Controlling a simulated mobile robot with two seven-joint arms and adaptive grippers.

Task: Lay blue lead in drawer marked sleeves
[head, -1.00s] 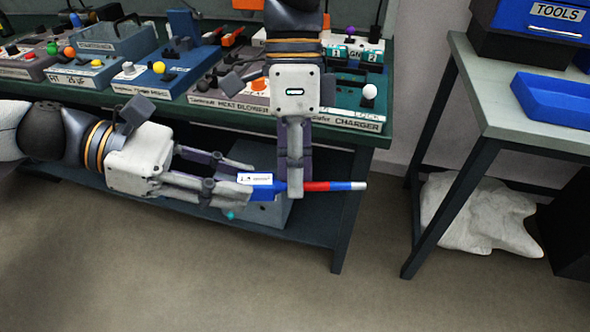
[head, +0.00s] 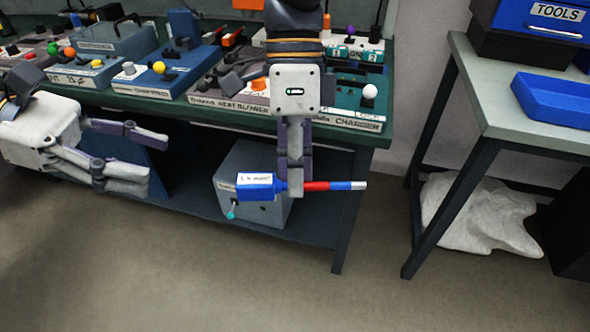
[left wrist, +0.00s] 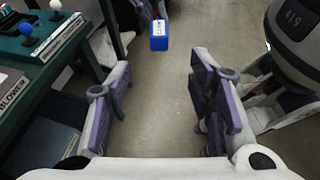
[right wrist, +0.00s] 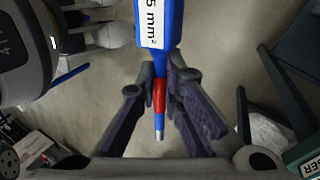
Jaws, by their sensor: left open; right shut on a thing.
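The blue lead (head: 260,187) has a blue body with a white label, a red band and a silver tip. My right gripper (head: 295,190) is shut on it near the red band and holds it level in front of the bench's lower shelf. In the right wrist view the lead (right wrist: 160,62) runs between the fingers of my right gripper (right wrist: 160,85). My left gripper (head: 157,160) is open and empty, left of the lead and apart from it. The left wrist view shows the lead's blue end (left wrist: 159,42) beyond the open fingers (left wrist: 165,95). No drawer marked sleeves is readable here.
The green bench (head: 350,135) carries several labelled devices, including one marked charger. A grey box (head: 240,165) stands on its lower shelf. At right, a table (head: 485,100) holds a blue tray (head: 550,98) and a blue drawer marked tools (head: 555,14). A white sack (head: 465,220) lies below it.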

